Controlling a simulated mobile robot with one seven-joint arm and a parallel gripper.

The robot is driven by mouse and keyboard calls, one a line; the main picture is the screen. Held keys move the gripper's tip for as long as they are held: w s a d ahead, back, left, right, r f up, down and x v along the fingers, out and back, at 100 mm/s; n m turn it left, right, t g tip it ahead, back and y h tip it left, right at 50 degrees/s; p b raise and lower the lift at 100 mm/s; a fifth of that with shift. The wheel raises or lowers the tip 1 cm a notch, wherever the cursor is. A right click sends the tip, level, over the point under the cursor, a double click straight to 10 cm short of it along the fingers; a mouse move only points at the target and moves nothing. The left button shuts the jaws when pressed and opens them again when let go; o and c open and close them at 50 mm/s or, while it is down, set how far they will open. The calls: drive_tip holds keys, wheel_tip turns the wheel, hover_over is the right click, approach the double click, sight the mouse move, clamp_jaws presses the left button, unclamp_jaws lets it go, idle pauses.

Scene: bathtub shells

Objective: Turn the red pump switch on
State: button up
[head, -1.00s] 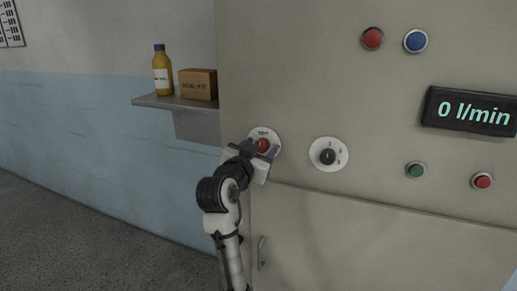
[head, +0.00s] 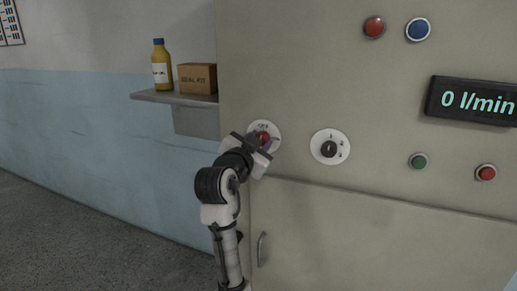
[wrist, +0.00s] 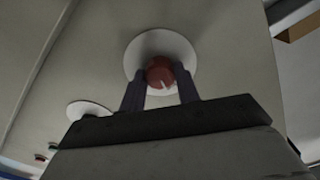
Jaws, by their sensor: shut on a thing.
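The red pump switch (head: 263,137) is a round red knob on a white dial plate on the cabinet front. "OFF" is printed at the top of the plate, which is partly hidden by my gripper in the head view. In the wrist view the red knob (wrist: 163,74) has a pale pointer mark on its face. My gripper (head: 261,142) is at the switch. In the wrist view its two dark fingers (wrist: 160,84) stand on either side of the knob and are shut on it. The display (head: 475,101) reads "0 l/min".
A black knob (head: 329,148) on a white dial sits just right of the switch. Red, blue and green buttons (head: 418,161) are farther right. A shelf (head: 172,97) on the left holds a yellow bottle (head: 161,66) and a box (head: 197,78). A cabinet door handle (head: 262,248) is below.

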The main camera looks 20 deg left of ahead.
drive_tip(key=shift+f+m+b, duration=0.1)
drive_tip(key=shift+m+b, duration=5.3)
drive_tip(key=shift+m, duration=2.3)
drive_tip(key=o, duration=1)
drive_tip(key=shift+d, duration=0.1)
drive_tip(key=s+b, duration=0.1)
drive_tip(key=s, duration=0.8)
drive_tip(key=s+b, duration=0.1)
drive_tip(key=s, duration=0.4)
drive_tip(key=shift+a+b, duration=0.25)
drive_tip(key=shift+b, duration=0.05)
